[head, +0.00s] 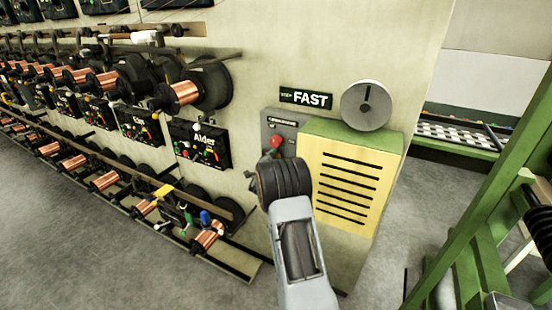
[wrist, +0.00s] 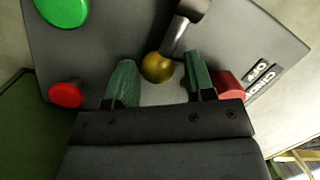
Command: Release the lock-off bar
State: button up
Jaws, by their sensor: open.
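In the wrist view a short metal bar (wrist: 180,36) with a dark upper end and a brass ball (wrist: 158,67) stands out from a grey panel (wrist: 110,35); I take it as the lock-off bar. My gripper (wrist: 160,75) is open, with one green finger on each side of the ball. The right finger is close to the bar; I cannot tell whether it touches. The grey panel also shows in the head view (head: 269,128), with a red knob (head: 276,141). My arm hides its lower part and my gripper there.
A large green button (wrist: 62,10) and a red button (wrist: 66,95) lie left on the panel. Another red part (wrist: 229,85) is partly behind the right finger. A yellow louvred cabinet (head: 340,180) stands right of the panel; spool racks (head: 185,95) line the left. Floor is clear at lower left.

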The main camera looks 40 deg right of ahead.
jog(key=shift+c, duration=0.5)
grip_shut()
jog(key=shift+f, duration=0.1)
